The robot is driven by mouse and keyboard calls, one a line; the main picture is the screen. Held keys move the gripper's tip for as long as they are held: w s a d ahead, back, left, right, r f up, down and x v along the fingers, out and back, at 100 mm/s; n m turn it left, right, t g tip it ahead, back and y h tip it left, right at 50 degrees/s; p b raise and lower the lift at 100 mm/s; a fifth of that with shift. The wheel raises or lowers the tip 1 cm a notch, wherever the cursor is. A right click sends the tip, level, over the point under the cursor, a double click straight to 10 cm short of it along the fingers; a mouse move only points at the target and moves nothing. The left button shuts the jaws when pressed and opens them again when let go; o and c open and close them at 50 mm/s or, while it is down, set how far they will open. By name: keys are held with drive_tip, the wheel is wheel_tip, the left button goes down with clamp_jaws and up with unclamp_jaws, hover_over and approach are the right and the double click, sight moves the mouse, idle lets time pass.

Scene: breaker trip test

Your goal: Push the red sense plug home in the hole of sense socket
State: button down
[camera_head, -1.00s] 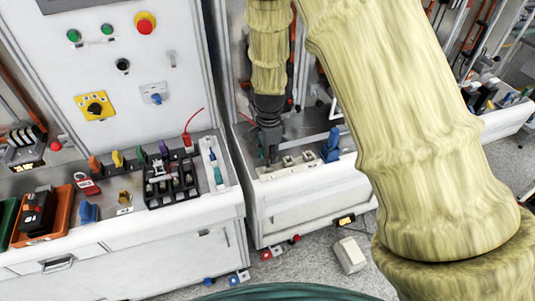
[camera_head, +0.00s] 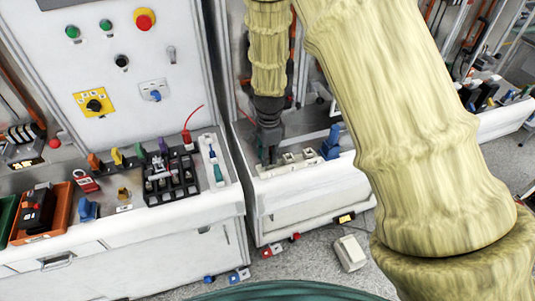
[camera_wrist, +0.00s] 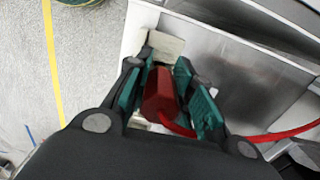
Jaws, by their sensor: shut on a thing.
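My gripper (camera_head: 268,153) points down over the pale socket strip (camera_head: 292,168) on the right-hand bench in the head view. In the wrist view my gripper (camera_wrist: 164,84) is shut on the red sense plug (camera_wrist: 160,98), which sits between its green finger pads. A red lead runs from the plug to the right. A pale block (camera_wrist: 166,46) shows just beyond the fingertips. The plug's tip and the hole of the sense socket are hidden, so I cannot tell how deep the plug sits. In the head view the fingers hide the plug.
A blue part (camera_head: 331,144) stands right of the strip. The left bench carries a black terminal block (camera_head: 172,182), a red plug-like part (camera_head: 188,140) with a wire, a padlock (camera_head: 86,182) and an orange bin (camera_head: 58,215). A pale box (camera_head: 350,253) lies on the floor.

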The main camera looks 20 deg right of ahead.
drive_tip(key=shift+f, duration=0.55)
drive_tip(key=c, duration=1.2)
unclamp_jaws()
drive_tip(key=shift+o, duration=0.2)
drive_tip(key=shift+r, duration=0.15)
wheel_tip(320, 180, up, 12)
drive_tip(key=shift+d+f, duration=0.1)
drive_tip(key=shift+d, duration=0.05)
drive_tip(key=o, duration=1.1)
